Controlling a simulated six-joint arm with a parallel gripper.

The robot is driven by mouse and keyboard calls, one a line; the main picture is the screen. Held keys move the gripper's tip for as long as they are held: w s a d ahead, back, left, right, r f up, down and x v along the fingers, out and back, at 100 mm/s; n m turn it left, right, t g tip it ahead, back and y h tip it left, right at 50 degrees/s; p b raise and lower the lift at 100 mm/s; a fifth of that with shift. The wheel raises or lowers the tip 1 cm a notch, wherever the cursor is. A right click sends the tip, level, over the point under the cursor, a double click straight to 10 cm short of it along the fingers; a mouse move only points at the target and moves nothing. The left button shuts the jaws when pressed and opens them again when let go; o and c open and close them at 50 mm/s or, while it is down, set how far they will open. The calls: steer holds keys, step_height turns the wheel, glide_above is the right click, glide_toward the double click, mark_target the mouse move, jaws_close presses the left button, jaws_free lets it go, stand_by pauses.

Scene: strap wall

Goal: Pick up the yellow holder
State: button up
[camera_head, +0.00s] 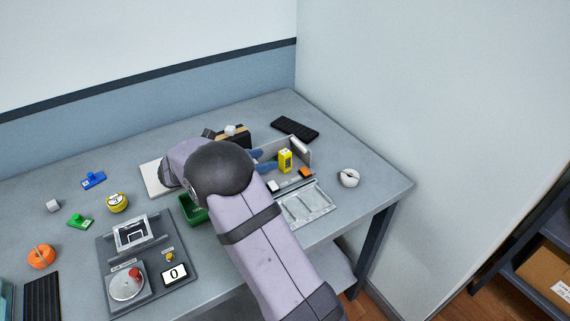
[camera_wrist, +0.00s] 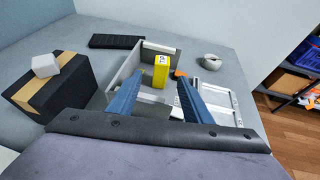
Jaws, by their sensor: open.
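The yellow holder (camera_head: 285,160) is a small upright yellow block with a white label. It stands inside a grey open-sided fixture on the table, in front of its back wall. It also shows in the wrist view (camera_wrist: 161,72), beyond and roughly between my fingertips. My gripper (camera_wrist: 160,90) has two blue fingers spread apart with nothing between them. In the head view the blue fingertips (camera_head: 266,160) are just left of the holder, and my arm hides much of the gripper. I cannot tell whether a finger touches the holder.
A black box with a tan band (camera_wrist: 58,88) and a white cube on top stands left of my gripper. A grey wall (camera_wrist: 126,68) borders the holder. An orange piece (camera_head: 306,172), a silver tray (camera_head: 306,204) and a white round object (camera_head: 349,178) lie nearby.

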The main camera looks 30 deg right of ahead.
mark_target(281, 157)
steer(key=shift+p+x, duration=1.1)
steer(key=shift+x, duration=2.55)
steer(key=shift+s+r, duration=0.1)
jaws_close()
